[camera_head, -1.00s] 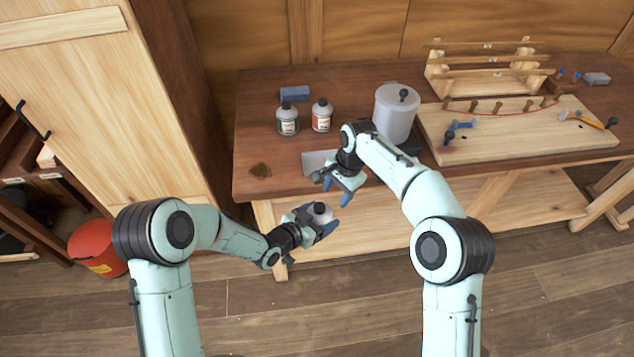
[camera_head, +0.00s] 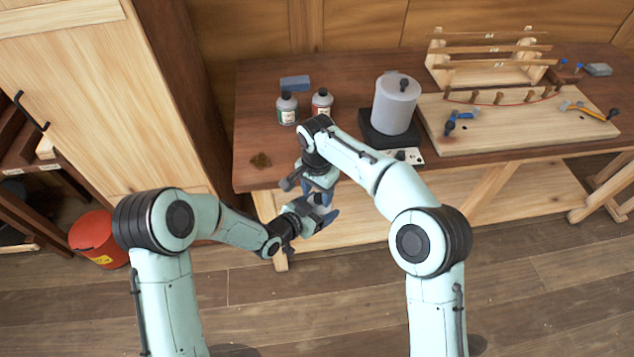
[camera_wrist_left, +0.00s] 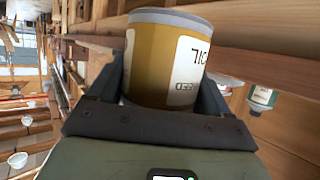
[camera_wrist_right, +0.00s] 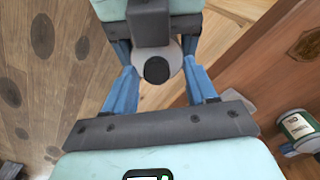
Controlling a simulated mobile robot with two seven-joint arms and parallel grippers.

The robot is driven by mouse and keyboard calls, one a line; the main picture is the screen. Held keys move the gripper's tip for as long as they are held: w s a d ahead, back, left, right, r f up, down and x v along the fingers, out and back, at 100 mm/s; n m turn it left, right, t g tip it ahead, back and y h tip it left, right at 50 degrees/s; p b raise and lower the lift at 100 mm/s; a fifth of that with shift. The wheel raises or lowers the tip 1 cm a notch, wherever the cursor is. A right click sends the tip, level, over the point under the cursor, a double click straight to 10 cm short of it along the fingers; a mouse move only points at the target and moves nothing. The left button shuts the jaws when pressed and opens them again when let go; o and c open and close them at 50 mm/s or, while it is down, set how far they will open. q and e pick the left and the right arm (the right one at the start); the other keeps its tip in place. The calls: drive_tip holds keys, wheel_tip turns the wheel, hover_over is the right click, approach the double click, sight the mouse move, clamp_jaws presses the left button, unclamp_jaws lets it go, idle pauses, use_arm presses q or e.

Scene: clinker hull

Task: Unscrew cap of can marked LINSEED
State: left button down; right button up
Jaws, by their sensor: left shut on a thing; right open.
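My left gripper (camera_head: 322,217) is shut on a can in front of the bench. In the left wrist view the can (camera_wrist_left: 152,62) has an ochre body, a grey rim and a white label with upside-down lettering, partly cut off. In the right wrist view its round dark cap (camera_wrist_right: 157,70) sits on a pale grey top. My right gripper (camera_wrist_right: 162,98) is open, its blue fingers on either side of the cap with gaps showing. In the head view my right gripper (camera_head: 320,190) is just above the left one and hides most of the can.
On the bench (camera_head: 245,130) stand a green-labelled bottle (camera_head: 287,110), a red-labelled bottle (camera_head: 322,103), a blue block (camera_head: 295,83) and a large white canister (camera_head: 393,108). A board (camera_head: 520,125) with tools lies right. A red bucket (camera_head: 97,240) stands on the floor left.

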drive_tip(key=shift+f, duration=0.25)
clamp_jaws()
